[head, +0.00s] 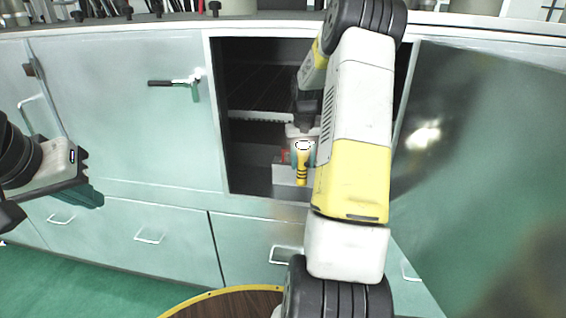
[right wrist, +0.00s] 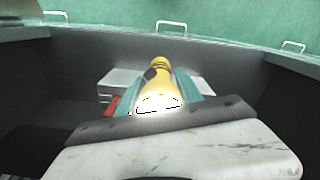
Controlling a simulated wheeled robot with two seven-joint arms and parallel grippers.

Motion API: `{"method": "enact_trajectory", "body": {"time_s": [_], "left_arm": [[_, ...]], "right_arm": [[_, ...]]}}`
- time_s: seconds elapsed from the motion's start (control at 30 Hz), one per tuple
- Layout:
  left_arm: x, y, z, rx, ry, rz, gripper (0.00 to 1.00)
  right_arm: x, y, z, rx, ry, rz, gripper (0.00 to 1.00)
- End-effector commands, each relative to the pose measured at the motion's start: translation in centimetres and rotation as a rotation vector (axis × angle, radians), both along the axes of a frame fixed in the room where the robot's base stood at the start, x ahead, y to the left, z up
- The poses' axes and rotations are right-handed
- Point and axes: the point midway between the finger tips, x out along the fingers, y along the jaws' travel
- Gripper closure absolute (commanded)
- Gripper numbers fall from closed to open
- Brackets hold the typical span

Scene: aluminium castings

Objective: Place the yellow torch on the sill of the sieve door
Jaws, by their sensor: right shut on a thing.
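The yellow torch (head: 302,175) is in the open cabinet compartment, its bright lens end up in the head view. My right gripper (head: 303,158) is shut on the torch, with teal fingers on both sides of it. The right wrist view also shows the torch (right wrist: 158,76) between the fingers. The sill (head: 250,197) is the lower front edge of the opening, near the torch's lower end; I cannot tell whether they touch. The open door (head: 480,150) stands to the right. My left gripper (head: 82,194) is outside the cabinet at the left; its finger gap is hidden.
A pale grey box (head: 283,174) and a small red thing (head: 284,156) are inside the compartment beside the torch. A closed door with a lever handle (head: 190,82) is left of the opening. Drawers with handles (head: 150,236) lie below. A round wooden top (head: 235,305) is in front.

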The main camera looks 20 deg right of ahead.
Motion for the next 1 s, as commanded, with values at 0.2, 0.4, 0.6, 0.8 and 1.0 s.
{"method": "enact_trajectory", "body": {"time_s": [0.2,0.4,0.6,0.8,1.0], "left_arm": [[0.0,0.0,0.0,0.000,0.000,0.000,1.00],[0.0,0.0,0.0,0.000,0.000,0.000,1.00],[0.0,0.0,0.0,0.000,0.000,0.000,1.00],[0.0,0.0,0.0,0.000,0.000,0.000,1.00],[0.0,0.0,0.0,0.000,0.000,0.000,1.00]], "right_arm": [[0.1,-0.1,-1.8,0.001,0.002,0.001,1.00],[0.2,0.0,-3.5,0.000,-0.001,0.001,1.00],[0.2,0.0,-3.5,0.000,-0.001,0.001,1.00],[0.1,0.0,-3.9,0.000,0.000,0.001,0.40],[0.1,0.0,-3.8,0.000,0.000,0.001,0.36]]}}
